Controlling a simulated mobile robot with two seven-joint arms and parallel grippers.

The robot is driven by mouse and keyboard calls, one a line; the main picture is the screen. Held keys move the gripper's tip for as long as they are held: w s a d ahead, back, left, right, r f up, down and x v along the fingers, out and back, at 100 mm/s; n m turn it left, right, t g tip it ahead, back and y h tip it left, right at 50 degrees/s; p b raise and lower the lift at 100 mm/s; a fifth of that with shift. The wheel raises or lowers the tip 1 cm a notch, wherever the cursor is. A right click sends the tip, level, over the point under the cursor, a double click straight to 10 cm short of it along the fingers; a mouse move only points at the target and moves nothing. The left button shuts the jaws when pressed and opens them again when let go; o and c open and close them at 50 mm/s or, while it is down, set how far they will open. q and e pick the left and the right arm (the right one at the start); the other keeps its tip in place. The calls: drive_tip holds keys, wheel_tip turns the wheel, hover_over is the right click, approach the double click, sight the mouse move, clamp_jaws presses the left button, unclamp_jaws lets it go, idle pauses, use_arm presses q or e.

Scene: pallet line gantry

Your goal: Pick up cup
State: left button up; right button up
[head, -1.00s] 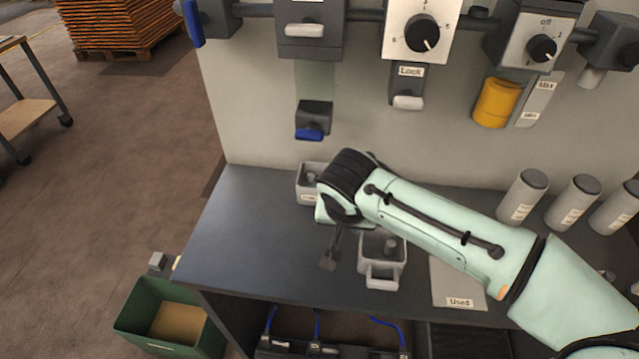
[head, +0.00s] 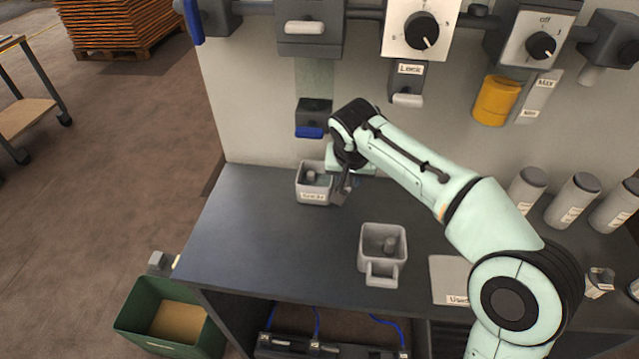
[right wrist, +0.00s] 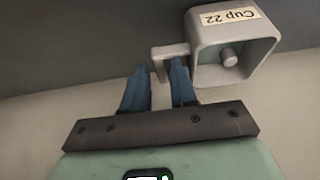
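A square grey cup (head: 313,196) with a label and a peg inside stands on the dark bench near the back wall. In the right wrist view it is the cup (right wrist: 237,38) labelled "Cup 22", with its handle (right wrist: 170,50) towards my fingers. My right gripper (head: 340,193) is just right of this cup. In the wrist view the gripper (right wrist: 158,85) is open, its two blue fingers apart near the handle's end; I cannot tell whether they touch it. A second grey cup (head: 367,250) stands nearer the front, handle forward. My left gripper is not in view.
A panel with dials, levers and a yellow cylinder (head: 496,101) rises behind the bench. Several grey canisters (head: 571,200) stand at the right. A plate marked "Used" (head: 449,276) lies at the front. The bench's left part (head: 240,230) is clear.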

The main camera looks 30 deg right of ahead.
sight(349, 181)
drive_tip(key=b+x, duration=0.1)
drive_tip(key=x, duration=0.3)
drive_tip(key=shift+f, duration=0.25)
drive_tip(key=shift+r, duration=0.1)
clamp_jaws()
